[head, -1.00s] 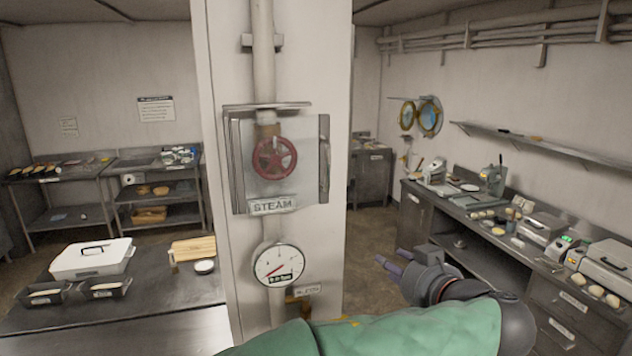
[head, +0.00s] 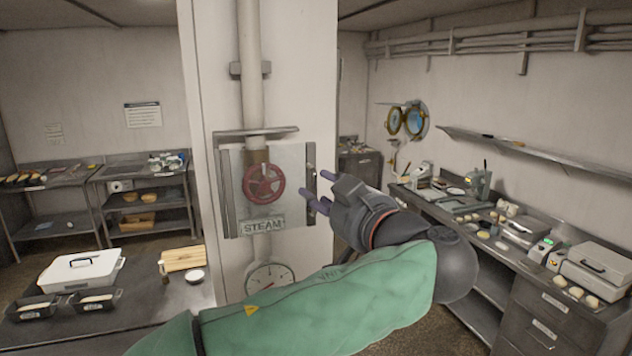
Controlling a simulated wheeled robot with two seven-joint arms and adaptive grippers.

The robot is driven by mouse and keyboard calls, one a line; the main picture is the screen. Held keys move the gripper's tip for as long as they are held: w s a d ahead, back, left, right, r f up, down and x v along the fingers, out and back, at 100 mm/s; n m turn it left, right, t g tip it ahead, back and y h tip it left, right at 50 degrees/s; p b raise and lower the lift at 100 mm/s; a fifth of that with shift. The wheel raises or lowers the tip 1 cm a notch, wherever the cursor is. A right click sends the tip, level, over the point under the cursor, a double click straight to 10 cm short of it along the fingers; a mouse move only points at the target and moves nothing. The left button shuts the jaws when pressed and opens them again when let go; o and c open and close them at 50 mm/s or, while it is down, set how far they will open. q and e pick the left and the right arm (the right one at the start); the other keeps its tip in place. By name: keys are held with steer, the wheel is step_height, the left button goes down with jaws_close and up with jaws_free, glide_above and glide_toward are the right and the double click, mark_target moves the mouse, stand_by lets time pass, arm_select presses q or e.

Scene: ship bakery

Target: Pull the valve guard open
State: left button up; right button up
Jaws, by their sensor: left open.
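The valve guard (head: 284,205) is a clear panel on the white column, with a STEAM label at its bottom edge. It looks shut over the red valve wheel (head: 264,184). A dark vertical handle (head: 311,184) runs along its right edge. My left gripper (head: 316,191) is open, its purple-grey fingertips pointing left at the handle. The fingertips are close beside or around the handle; I cannot tell whether they touch. My left arm's green sleeve crosses the lower middle and hides part of the gauge below. My right gripper is not in view.
A round gauge (head: 268,277) sits under the guard on the column (head: 210,170). A counter with bakery tools (head: 480,215) runs along the right wall. A steel table (head: 140,318) with a white box (head: 82,270) stands at left.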

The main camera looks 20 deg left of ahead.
arm_select(q)
steer(key=shift+x, duration=1.35)
steer(key=shift+c, duration=0.3)
jaws_close()
